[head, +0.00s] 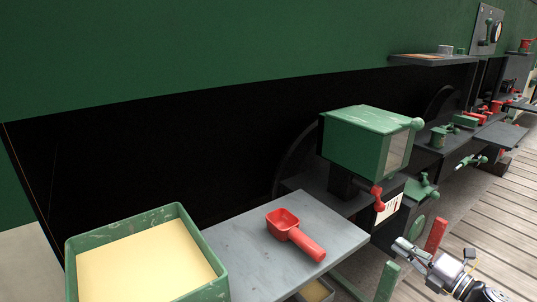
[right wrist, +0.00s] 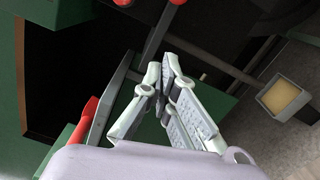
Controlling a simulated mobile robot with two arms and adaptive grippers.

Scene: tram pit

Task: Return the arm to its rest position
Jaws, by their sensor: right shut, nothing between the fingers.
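My right gripper (head: 404,246) is at the lower right of the head view, its arm coming in from the bottom edge. It is to the right of the grey shelf and below the green box, apart from the red scoop. In the right wrist view the fingers (right wrist: 168,68) are closed together with nothing between them. My left gripper is not in view.
A red scoop (head: 284,222) lies on the grey shelf (head: 330,235). A green bin (head: 72,270) of pale sand stands at lower left. A green box (head: 352,144) with a red tap (head: 376,196) is mounted above. A red bar (head: 435,236) stands close to my right gripper.

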